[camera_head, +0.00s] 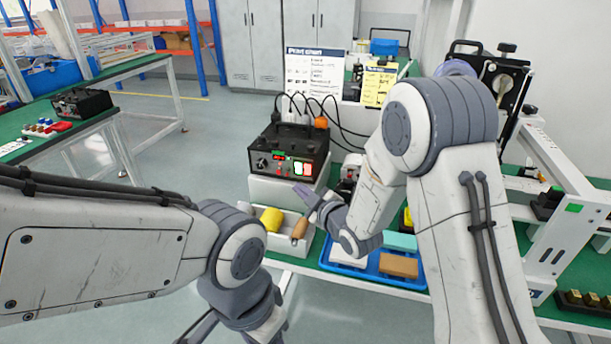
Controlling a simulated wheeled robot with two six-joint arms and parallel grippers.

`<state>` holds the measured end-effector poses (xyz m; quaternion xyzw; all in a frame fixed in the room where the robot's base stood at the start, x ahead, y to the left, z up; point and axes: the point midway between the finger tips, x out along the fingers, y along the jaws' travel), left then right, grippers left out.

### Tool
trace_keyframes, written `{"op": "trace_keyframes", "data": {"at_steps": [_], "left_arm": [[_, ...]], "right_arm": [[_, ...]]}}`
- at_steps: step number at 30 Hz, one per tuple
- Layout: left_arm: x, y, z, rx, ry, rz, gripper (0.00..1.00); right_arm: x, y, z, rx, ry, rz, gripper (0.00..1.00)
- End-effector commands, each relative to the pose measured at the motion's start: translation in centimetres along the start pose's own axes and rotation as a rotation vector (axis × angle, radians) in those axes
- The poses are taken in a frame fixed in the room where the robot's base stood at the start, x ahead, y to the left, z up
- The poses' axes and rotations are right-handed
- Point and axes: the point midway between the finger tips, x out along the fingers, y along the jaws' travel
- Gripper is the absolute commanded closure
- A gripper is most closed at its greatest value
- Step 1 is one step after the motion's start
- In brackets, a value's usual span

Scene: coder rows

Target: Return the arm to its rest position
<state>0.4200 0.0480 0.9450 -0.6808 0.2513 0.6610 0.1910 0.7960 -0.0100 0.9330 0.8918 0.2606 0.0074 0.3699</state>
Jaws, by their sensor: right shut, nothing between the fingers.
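My right arm (450,200) comes in from the right, bends at a raised elbow and reaches down and left. Its gripper (308,197) is shut and empty, in front of the black device and above the back edge of a white open bin (284,247). The bin holds a yellow roll (271,219) and a brown handle (300,228). My left arm (110,250) comes in from the left and bends down at the bottom. Only a dark part of its gripper (203,328) shows at the bottom edge, and its fingertips cannot be made out.
A black device (289,152) with cables stands on a white block. A blue tray (345,263) with white, teal and brown blocks (398,265) lies below the right forearm. A white frame (560,170) stands at right. Another green bench (20,145) is at left, with open floor between.

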Motion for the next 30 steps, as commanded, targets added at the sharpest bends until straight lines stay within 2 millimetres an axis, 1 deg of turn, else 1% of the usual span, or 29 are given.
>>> {"op": "trace_keyframes", "data": {"at_steps": [11,14,17,20,23,26,27,29,30], "left_arm": [[0.0,0.0,0.0,0.0,0.0,0.0,0.5],[-0.3,0.0,0.0,0.0,0.0,0.0,0.5],[-1.1,0.1,-0.1,0.0,0.0,0.0,0.5],[-2.2,0.2,-0.1,0.0,0.0,0.0,0.5],[-3.2,0.2,-0.2,0.0,0.0,0.0,0.5],[-4.2,0.3,-0.2,0.0,0.0,0.0,0.5],[-4.6,0.3,-0.2,0.0,0.0,0.0,0.5],[-5.2,0.4,-0.3,0.0,0.0,0.0,0.5],[-5.6,0.4,-0.3,0.0,0.0,0.0,0.5]], "right_arm": [[-0.2,-0.1,-0.2,0.0,-0.001,0.0,1.0],[-0.5,-0.2,-0.9,0.014,-0.024,-0.021,1.0],[-1.3,-0.6,-2.2,0.052,-0.092,-0.075,1.0],[-3.3,-1.4,-3.9,0.12,-0.209,-0.156,1.0],[-6.4,-2.6,-5.4,0.203,-0.349,-0.241,1.0],[-10.5,-4.0,-6.8,0.288,-0.497,-0.322,1.0],[-12.3,-4.6,-7.3,0.321,-0.557,-0.353,1.0],[-15.3,-5.5,-8.1,0.369,-0.649,-0.399,1.0],[-17.4,-6.0,-8.7,0.399,-0.71,-0.429,1.0]]}}
